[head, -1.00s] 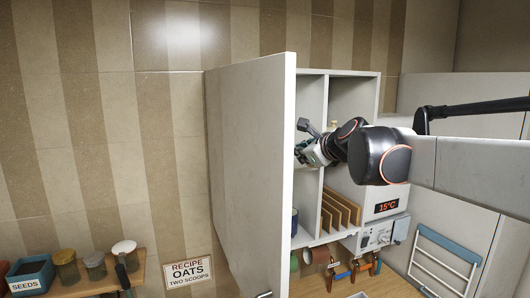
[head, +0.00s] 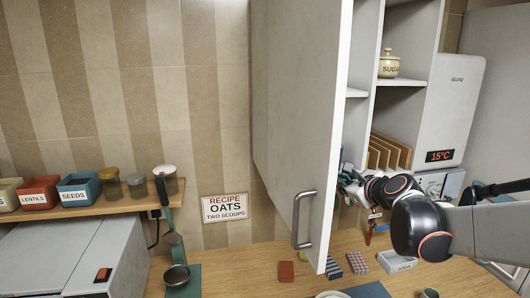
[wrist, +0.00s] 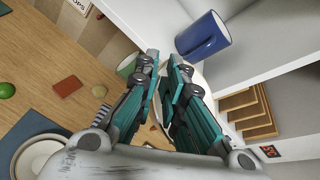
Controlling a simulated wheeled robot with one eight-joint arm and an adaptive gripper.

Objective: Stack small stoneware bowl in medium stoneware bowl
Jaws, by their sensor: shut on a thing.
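My gripper (wrist: 165,60) has teal fingers and is closed on a pale, round-edged piece, likely the small stoneware bowl (wrist: 199,74). The fingers hide most of it in the wrist view. In the head view my gripper (head: 347,183) is beside the open cabinet door, in front of the lower shelves, and the held piece cannot be made out. A pale round bowl (wrist: 42,160), perhaps the medium stoneware bowl, is at the lower left of the wrist view on a dark blue mat (wrist: 32,127), apart from my gripper. Its size is hard to judge.
The open cabinet door (head: 300,100) stands left of my gripper. A blue mug (wrist: 203,35) is on a shelf close to my fingers. A wooden rack (head: 388,152) and sugar jar (head: 389,65) are in the cabinet. A red block (head: 286,271) lies on the counter.

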